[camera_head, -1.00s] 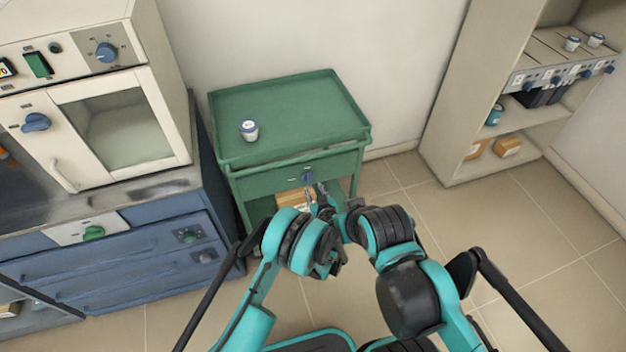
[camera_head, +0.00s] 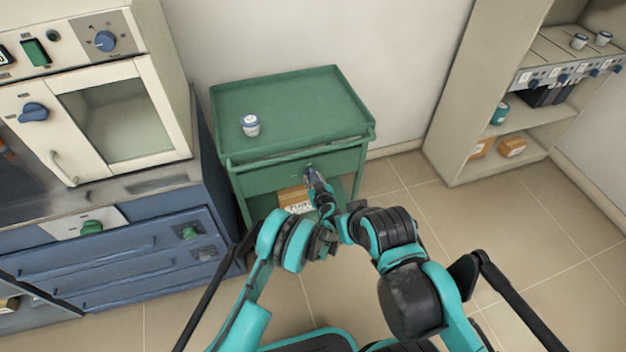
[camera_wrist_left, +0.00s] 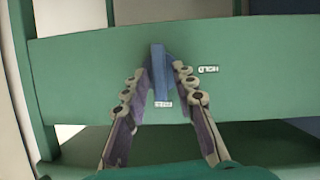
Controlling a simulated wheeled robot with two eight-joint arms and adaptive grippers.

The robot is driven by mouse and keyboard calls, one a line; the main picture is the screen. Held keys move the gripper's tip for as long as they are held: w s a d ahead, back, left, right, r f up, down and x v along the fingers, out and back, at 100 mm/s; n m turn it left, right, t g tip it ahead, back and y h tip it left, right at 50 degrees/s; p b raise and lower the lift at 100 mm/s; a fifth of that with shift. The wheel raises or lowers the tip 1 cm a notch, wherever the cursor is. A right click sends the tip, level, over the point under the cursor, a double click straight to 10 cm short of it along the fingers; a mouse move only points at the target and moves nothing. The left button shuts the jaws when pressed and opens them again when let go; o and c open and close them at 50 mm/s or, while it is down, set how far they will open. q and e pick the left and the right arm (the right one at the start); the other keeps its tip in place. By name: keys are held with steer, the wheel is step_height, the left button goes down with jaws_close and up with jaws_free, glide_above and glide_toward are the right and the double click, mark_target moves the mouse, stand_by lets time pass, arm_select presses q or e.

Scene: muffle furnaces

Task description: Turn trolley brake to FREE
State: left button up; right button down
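The green trolley (camera_head: 290,105) stands against the wall. Its brake knob (camera_head: 309,172) is on the front panel, partly hidden by my left gripper (camera_head: 316,184). In the left wrist view the knob is a blue bar handle (camera_wrist_left: 159,72), standing upright. A small label (camera_wrist_left: 163,104) lies just below it, too small to read surely. A label that seems to read HOLD (camera_wrist_left: 208,69) is to its right. The left gripper's fingers (camera_wrist_left: 161,75) are open on both sides of the handle, close to it; contact cannot be told.
A white lidded jar (camera_head: 250,125) stands on the trolley top and a cardboard box (camera_head: 294,200) is on its lower shelf. A furnace (camera_head: 115,115) on a blue cabinet (camera_head: 130,262) stands left. An open shelf unit (camera_head: 470,115) stands right. Floor between is clear.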

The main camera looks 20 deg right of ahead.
arm_select(q)
jaws_close()
steer(key=shift+d+m+y, duration=0.1)
steer(key=shift+m+y, duration=0.2)
steer(key=shift+m, duration=0.3)
steer(key=shift+o, duration=2.2)
jaws_free()
steer(key=v, duration=0.7)
steer(key=shift+s, duration=0.25)
